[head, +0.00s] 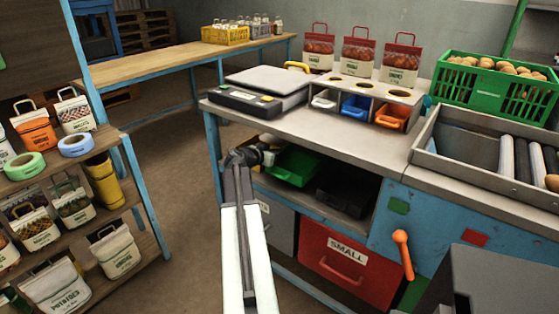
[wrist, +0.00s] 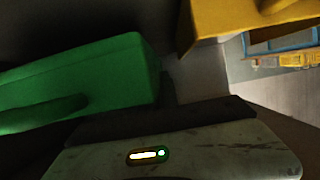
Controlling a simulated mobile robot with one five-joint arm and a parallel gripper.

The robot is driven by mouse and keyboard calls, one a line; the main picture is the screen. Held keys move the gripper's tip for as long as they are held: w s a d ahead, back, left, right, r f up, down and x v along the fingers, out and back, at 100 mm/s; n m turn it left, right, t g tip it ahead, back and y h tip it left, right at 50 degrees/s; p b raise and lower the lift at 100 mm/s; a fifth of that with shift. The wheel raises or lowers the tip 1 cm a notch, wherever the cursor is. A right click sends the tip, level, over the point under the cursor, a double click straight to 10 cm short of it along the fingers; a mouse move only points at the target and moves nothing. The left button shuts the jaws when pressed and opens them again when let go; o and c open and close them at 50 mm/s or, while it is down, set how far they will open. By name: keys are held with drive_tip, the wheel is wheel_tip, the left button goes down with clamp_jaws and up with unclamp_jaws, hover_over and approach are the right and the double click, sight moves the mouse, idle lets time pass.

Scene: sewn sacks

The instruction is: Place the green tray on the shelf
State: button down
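The green tray (head: 294,166) shows in the head view in the open bay under the grey bench top. My gripper (head: 262,153) is at its left end, at the mouth of the bay, very close to it or touching it. In the wrist view a large green surface, seemingly the tray (wrist: 90,80), fills the left side. The fingertips cannot be made out, so I cannot tell whether they are open or shut on the tray. The shelf (head: 312,204) of the bay is partly in shadow, and whether the tray rests on it is unclear.
A black tray (head: 345,191) is to the right of the green one in the bay. A scale (head: 258,91) and a bin holder (head: 370,90) stand on the bench top above. A red SMALL drawer (head: 345,262) is below. A close yellow surface (wrist: 245,18) shows in the wrist view.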

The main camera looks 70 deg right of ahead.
sight(280, 159)
drive_tip(key=shift+s+d, duration=0.2)
drive_tip(key=shift+d, duration=0.65)
wheel_tip(280, 159, down, 4)
drive_tip(key=b, duration=0.4)
drive_tip(key=shift+r, duration=0.3)
drive_tip(key=shift+f, duration=0.15)
drive_tip(key=c, duration=2)
unclamp_jaws()
drive_tip(key=o, duration=0.4)
